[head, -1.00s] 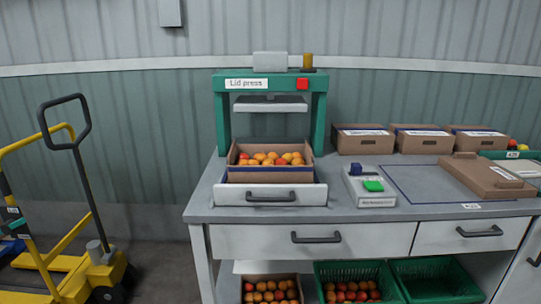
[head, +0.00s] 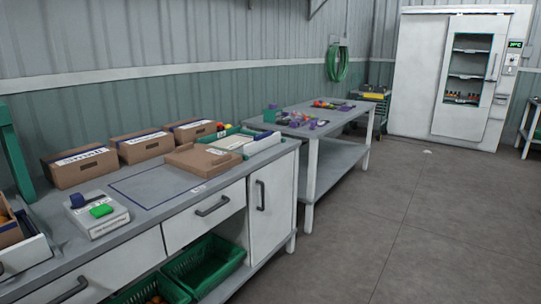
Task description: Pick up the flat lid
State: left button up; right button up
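The flat lid (head: 198,160) is a brown cardboard piece lying on the grey worktop in the head view. It lies just right of a dark blue outlined rectangle (head: 152,184) on the worktop. A pale flat sheet or pad (head: 230,142) lies beside it toward the back right. Neither of my grippers shows in the head view.
Several closed brown boxes (head: 82,167) stand along the wall behind the worktop. A small device with a green button (head: 101,210) stands at left. Green crates (head: 205,266) sit below. A second table (head: 317,121) and open floor (head: 430,220) lie to the right.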

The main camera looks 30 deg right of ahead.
aim_at(205, 161)
jog(key=z, duration=1.65)
jog(key=i, duration=3.3)
